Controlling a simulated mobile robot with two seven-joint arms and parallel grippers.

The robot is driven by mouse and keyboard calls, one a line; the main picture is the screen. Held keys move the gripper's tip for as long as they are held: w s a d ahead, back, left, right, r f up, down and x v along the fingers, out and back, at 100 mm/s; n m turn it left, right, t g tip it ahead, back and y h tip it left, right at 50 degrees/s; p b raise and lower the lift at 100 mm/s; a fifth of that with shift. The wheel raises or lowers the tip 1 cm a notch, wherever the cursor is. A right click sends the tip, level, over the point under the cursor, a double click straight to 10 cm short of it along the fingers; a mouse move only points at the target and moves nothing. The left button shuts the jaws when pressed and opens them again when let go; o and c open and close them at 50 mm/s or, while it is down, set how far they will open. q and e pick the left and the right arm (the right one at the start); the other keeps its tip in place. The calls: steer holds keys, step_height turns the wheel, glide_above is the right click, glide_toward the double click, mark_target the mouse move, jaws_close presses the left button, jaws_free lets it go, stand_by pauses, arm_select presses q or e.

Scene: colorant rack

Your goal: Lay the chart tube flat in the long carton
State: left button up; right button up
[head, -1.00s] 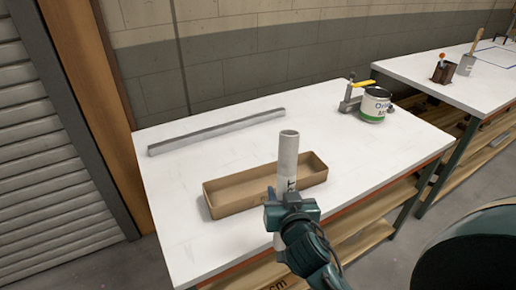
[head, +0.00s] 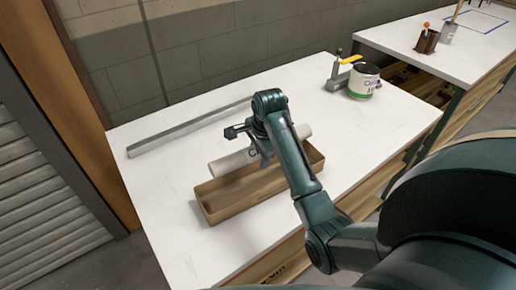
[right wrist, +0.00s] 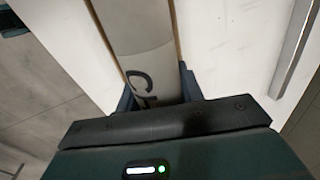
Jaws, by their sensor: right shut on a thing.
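The chart tube (head: 233,163) is a pale white-grey cylinder with dark lettering. It lies level, roughly along the carton's length, and appears a little above it. My right gripper (head: 262,153) is shut on the tube near its middle; the arm hides part of it. In the right wrist view the tube (right wrist: 142,35) runs up between the fingers (right wrist: 160,88). The long carton (head: 250,204) is an open brown box, and its rims (right wrist: 106,42) show on both sides of the tube there. My left gripper is not in view.
A grey metal bar (head: 180,133) lies behind the carton on the white table (head: 180,235). A paint can (head: 364,82) and a clamp with a yellow handle (head: 341,72) stand at the back right. A second bench (head: 425,30) is beyond.

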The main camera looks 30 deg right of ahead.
steer(key=shift+f, duration=3.75)
steer(key=o, duration=1.2)
steer(key=shift+c, duration=0.2)
steer(key=shift+r, duration=0.1)
